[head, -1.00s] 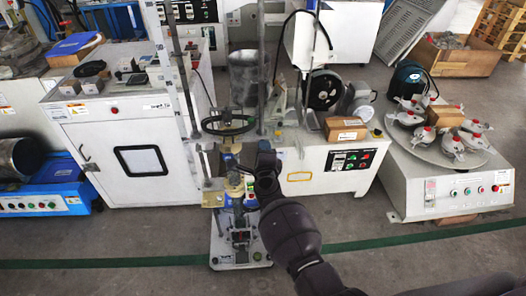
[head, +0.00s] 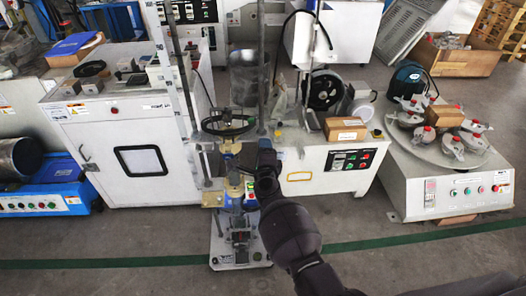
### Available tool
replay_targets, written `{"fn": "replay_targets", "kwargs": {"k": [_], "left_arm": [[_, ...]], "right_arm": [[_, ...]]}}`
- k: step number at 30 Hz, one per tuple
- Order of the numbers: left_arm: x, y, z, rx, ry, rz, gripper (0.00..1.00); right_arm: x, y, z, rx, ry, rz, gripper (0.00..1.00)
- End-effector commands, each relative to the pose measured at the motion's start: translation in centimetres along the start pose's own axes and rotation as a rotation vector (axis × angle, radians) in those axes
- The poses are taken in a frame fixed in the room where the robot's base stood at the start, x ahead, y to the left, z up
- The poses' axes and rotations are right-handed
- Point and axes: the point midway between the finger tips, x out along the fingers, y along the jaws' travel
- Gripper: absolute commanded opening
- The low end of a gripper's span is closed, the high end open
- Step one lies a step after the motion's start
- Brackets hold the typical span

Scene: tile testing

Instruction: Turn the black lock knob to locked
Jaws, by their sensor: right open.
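A narrow upright test stand (head: 238,240) with a pale base stands on the floor at the middle. A black ring-shaped handwheel (head: 229,124) sits at its upper part, and yellowish and blue fittings (head: 234,190) are below the wheel. My right gripper (head: 262,162) is open, just right of the stand's column and below and right of the handwheel. I cannot tell whether it touches the stand. I cannot make out the black lock knob; it may be too small or hidden by my gripper. My left gripper is not in view.
A white cabinet (head: 182,180) stands close on the left. A round-table machine (head: 455,200) stands far right. The floor in front is open, crossed by a green line.

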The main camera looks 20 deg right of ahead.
Motion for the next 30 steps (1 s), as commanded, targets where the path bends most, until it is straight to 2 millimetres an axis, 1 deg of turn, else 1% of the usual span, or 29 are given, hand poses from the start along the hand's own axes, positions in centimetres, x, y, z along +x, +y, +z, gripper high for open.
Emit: {"fn": "replay_targets", "kwargs": {"k": [5,10,15,21,25,30], "left_arm": [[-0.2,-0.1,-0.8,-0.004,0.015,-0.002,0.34],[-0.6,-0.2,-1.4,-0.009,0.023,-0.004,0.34],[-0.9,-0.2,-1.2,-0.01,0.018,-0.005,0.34],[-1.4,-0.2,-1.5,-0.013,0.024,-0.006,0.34],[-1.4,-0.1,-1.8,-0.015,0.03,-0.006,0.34],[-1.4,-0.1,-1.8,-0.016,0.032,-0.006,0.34]], "right_arm": [[-1.5,-0.3,0.1,0.002,-0.001,-0.002,0.57],[-4.1,-0.5,0.1,0.002,-0.001,-0.003,0.57],[-6.8,-0.4,0.1,0.003,0.0,-0.004,0.57],[-9.3,-0.2,0.1,0.002,0.0,-0.002,0.57],[-10.2,-0.1,0.1,0.002,0.0,-0.001,0.57],[-10.7,-0.1,0.1,0.001,-0.001,-0.001,0.57]]}}
